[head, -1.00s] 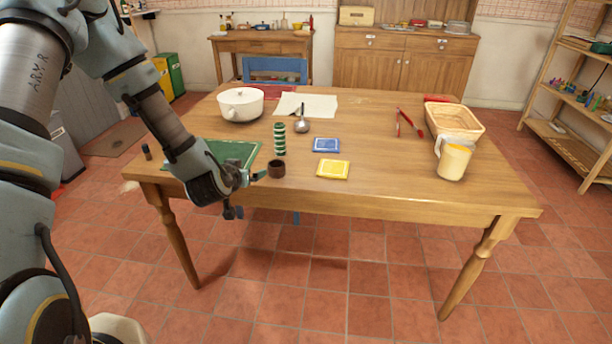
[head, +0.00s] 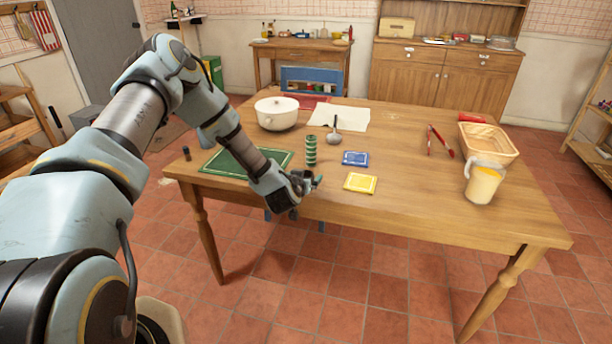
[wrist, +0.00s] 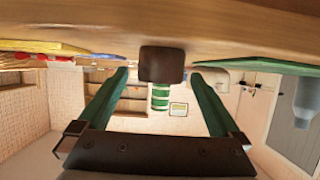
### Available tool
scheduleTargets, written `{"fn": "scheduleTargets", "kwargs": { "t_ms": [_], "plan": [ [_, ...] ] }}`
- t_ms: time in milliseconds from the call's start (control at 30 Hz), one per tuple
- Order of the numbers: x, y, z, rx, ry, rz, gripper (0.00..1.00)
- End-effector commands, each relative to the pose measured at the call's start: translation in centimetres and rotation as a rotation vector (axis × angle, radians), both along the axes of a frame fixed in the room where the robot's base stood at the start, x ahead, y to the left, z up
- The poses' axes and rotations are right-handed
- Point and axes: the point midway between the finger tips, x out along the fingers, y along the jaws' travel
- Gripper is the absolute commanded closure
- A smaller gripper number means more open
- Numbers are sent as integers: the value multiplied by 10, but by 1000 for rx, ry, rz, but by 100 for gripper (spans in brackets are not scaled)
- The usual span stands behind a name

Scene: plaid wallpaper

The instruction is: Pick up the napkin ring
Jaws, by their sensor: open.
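The napkin ring is most likely the small dark brown ring (wrist: 162,64) in the wrist view, resting on the wooden table (head: 420,200). The wrist view is upside down, with the tabletop along its upper edge. My gripper (head: 317,182) is low at the table's front edge. Its green fingers (wrist: 160,75) are open, one on each side of the ring, with a gap on both sides. I cannot tell how far the ring reaches between the fingertips. In the head view my gripper hides the ring.
A green striped cylinder (head: 311,150) stands just behind the ring. A green mat (head: 225,162) lies left, a blue packet (head: 355,158) and a yellow packet (head: 360,183) right.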

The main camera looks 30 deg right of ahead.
Motion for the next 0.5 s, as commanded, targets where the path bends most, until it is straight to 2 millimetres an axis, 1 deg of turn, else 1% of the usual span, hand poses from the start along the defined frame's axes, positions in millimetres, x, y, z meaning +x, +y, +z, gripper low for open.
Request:
{"fn": "scheduleTargets", "kwargs": {
  "t_ms": [33,167,400,433,500],
  "plan": [
    [5,-4,-1,-2,0,2,0],
    [11,-10,-6,-1,1,0,0],
    [13,-11,-7,0,0,-1,0],
    [12,-11,-7,0,0,-1,2],
    [13,-11,-7,0,0,-1,10]
  ]
}}
